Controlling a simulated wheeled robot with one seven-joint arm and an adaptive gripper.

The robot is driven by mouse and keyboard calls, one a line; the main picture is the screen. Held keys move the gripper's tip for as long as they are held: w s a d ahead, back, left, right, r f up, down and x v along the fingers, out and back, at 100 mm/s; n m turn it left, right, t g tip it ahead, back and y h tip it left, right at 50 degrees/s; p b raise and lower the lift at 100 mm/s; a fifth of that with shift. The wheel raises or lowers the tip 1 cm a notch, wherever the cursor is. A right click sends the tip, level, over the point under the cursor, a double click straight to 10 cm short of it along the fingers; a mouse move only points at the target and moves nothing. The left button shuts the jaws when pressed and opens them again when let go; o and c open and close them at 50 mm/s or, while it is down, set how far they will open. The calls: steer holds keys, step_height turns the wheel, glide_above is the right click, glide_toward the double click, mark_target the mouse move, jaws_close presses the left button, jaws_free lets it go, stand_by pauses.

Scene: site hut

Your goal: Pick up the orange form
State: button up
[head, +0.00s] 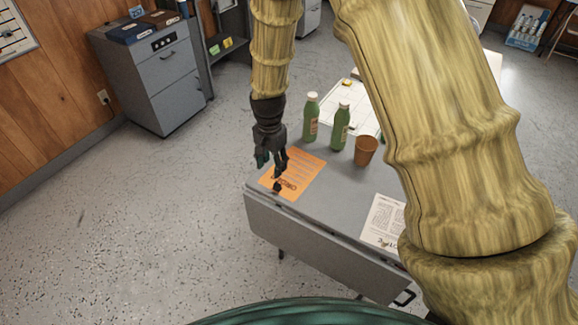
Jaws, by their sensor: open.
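The orange form (304,176) lies flat on the near left part of the grey table, with dark print on it. My gripper (270,172) is open and points down at the form's left side. Its fingers cover part of the form in this view. I cannot tell whether the fingertips touch the paper or hang above it. A small dark thing (277,188) shows by the fingertips over the form; I cannot tell what it is.
Two green bottles (311,118) (340,127) and a brown cup (366,150) stand behind the form on the table (335,205). A white printed sheet (383,220) lies to the right. A grey cabinet (160,75) stands at the left wall. The floor at left is clear.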

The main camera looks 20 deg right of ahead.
mark_target(276, 185)
steer(key=f, duration=0.3)
steer(key=f+p, duration=0.1)
steer(key=shift+s+d+f, duration=0.15)
steer(key=shift+d+f, duration=0.1)
steer(key=shift+d, duration=0.15)
steer(key=shift+s+f+p, duration=0.1)
steer(key=shift+f+p, duration=0.9)
steer(key=shift+f, duration=1.9)
jaws_close()
